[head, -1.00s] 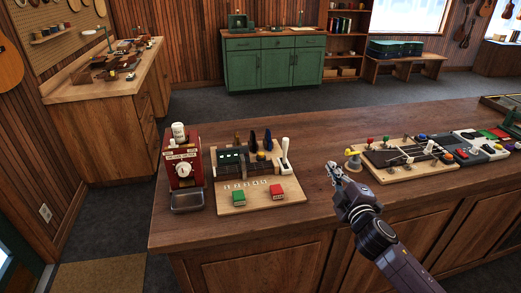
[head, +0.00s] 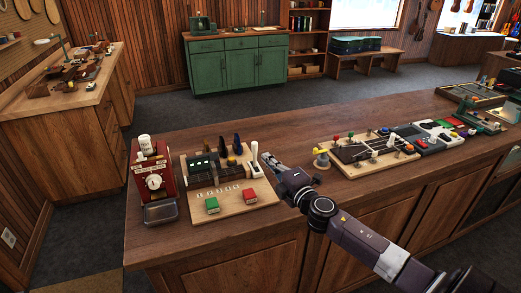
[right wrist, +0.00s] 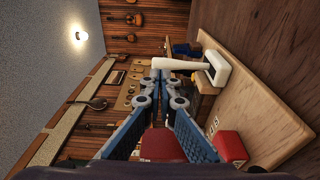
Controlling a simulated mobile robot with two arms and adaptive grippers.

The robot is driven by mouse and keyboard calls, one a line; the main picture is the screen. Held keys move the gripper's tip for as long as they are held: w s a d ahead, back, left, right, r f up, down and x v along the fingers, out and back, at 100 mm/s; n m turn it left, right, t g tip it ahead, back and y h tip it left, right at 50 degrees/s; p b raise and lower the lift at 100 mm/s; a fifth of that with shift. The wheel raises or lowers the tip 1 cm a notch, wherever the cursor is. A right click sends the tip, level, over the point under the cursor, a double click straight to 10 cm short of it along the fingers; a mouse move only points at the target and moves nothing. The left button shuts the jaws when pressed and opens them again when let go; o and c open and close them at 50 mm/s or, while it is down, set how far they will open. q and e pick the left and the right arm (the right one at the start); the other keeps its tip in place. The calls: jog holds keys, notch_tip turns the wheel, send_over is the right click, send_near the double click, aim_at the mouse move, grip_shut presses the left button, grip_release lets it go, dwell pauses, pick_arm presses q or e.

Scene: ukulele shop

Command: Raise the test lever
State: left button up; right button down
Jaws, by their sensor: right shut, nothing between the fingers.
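The white test lever (head: 255,152) stands upright at the right back corner of a light wooden board (head: 238,202). In the right wrist view, the lever (right wrist: 180,64) lies sideways in the picture, rising from a white base plate (right wrist: 217,67). My right gripper (head: 268,164) is just to the right of the lever at the board's edge. In the right wrist view its blue fingers (right wrist: 157,82) are shut and empty, their tips close to the lever's handle. I cannot tell whether they touch it. My left gripper is out of view.
A green button (head: 212,205) and a red button (head: 249,196) sit at the board's front. A red machine (head: 153,183) stands left of the board. A fretted board (head: 365,152) lies to the right. Bare bench top shows between the boards.

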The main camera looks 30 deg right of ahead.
aim_at(256, 144)
jog(key=w+p, duration=0.1)
jog(key=w, duration=0.4)
jog(key=shift+d, duration=0.15)
jog(key=shift+w+d+r, duration=0.1)
jog(key=shift+w+r, duration=0.15)
jog(key=shift+w, duration=0.1)
jog(key=shift+w+d+r+b, duration=0.1)
jog(key=shift+w+d+b, duration=0.1)
jog(key=shift+w, duration=0.6)
jog(key=shift+w+d+r+b, duration=0.1)
jog(key=shift+w+d+b, duration=0.05)
jog(key=shift+w, duration=0.6)
jog(key=shift+s+r, duration=0.1)
